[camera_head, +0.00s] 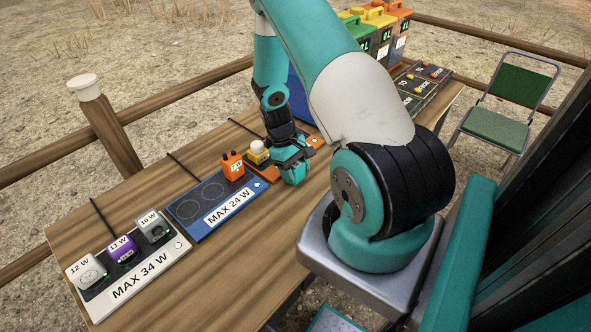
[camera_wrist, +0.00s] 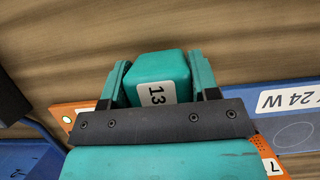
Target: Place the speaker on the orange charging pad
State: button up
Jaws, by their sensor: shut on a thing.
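My gripper (camera_head: 292,172) is shut on a teal block marked 13 (camera_wrist: 158,78), apparently the speaker. In the wrist view the block sits between the two teal fingers, with bare wood showing beyond it. The orange charging pad (camera_head: 315,141) lies on the table beside and partly behind my gripper in the head view. Its orange edge also shows left of the gripper in the wrist view (camera_wrist: 72,112); the middle is hidden. A yellow and white device (camera_head: 258,151) stands at the pad's left part. I cannot tell the gap between block and table.
An orange device (camera_head: 232,166) stands at the right end of the blue MAX 24 W pad (camera_head: 185,212), whose circles are bare. The MAX 34 W pad (camera_head: 100,306) holds three devices. Colored boxes (camera_head: 385,25) and dark pads (camera_head: 425,82) stand at the far end.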

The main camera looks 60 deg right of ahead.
jog(key=shift+f, duration=0.25)
jog(key=o, duration=1)
jog(key=shift+o, duration=0.2)
